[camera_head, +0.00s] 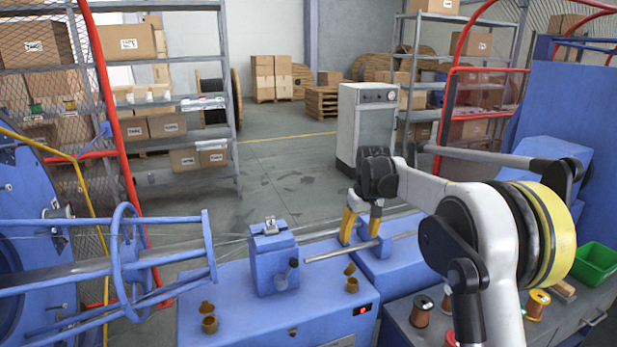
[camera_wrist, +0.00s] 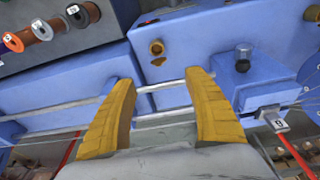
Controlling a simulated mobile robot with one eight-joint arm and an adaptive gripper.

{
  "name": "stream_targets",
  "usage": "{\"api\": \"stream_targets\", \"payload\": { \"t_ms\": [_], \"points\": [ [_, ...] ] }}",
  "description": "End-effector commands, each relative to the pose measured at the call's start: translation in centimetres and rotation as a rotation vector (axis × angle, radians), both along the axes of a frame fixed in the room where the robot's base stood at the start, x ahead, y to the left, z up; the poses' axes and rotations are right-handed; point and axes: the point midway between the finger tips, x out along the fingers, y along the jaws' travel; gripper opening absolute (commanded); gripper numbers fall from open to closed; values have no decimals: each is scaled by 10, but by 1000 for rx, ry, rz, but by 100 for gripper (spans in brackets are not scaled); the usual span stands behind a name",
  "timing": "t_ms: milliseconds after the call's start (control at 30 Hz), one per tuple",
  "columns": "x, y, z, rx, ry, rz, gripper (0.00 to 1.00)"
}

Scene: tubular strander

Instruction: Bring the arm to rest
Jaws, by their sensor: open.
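My arm reaches from the right side of the head view toward the middle. My gripper (camera_head: 360,233) points down above the blue machine near a metal rod. In the wrist view its two yellow fingers (camera_wrist: 165,100) are apart, with nothing between them but the view of the machine and rods. The blue machine bed (camera_head: 215,295) lies below and to the left of the gripper. A blue block with a clamp (camera_head: 272,262) stands on it, left of the gripper. Whether the fingers touch the rod (camera_head: 340,251) cannot be told.
A blue cage-like rotor (camera_head: 130,255) stands at the left. Copper spools (camera_head: 421,311) and a green bin (camera_head: 595,262) sit on the bench at the right. A grey cabinet (camera_head: 365,125) stands behind the gripper. Open floor (camera_head: 290,170) lies behind the machine, between shelves.

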Motion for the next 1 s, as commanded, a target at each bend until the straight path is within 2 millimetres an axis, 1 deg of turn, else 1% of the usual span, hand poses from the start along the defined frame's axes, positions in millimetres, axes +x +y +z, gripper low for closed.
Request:
{"api": "stream_targets", "payload": {
  "t_ms": [33,67,100,167,200,267,300,367,400,433,533,567,600,667,700,800,900,1000],
  "points": [
    [-19,0,21,1,-20,-13,61],
    [-30,-1,32,2,-34,-22,61],
    [-45,-1,45,3,-52,-34,61],
    [-69,-2,63,6,-79,-50,61],
    [-86,-2,73,8,-97,-61,61],
    [-112,-2,87,11,-124,-78,61],
    [-130,-3,94,14,-142,-90,61],
    [-157,-3,102,18,-169,-106,61],
    [-176,-4,106,21,-187,-118,61],
    [-190,-4,109,23,-201,-126,61],
    [-238,-5,110,31,-246,-152,61],
    [-251,-5,109,33,-260,-160,61],
    [-270,-5,107,37,-277,-170,61],
    [-297,-6,100,43,-303,-186,61],
    [-314,-6,95,48,-322,-196,61],
    [-351,-7,78,57,-361,-218,61],
    [-377,-7,61,66,-391,-236,61],
    [-393,-8,49,72,-413,-246,61]
  ]
}}
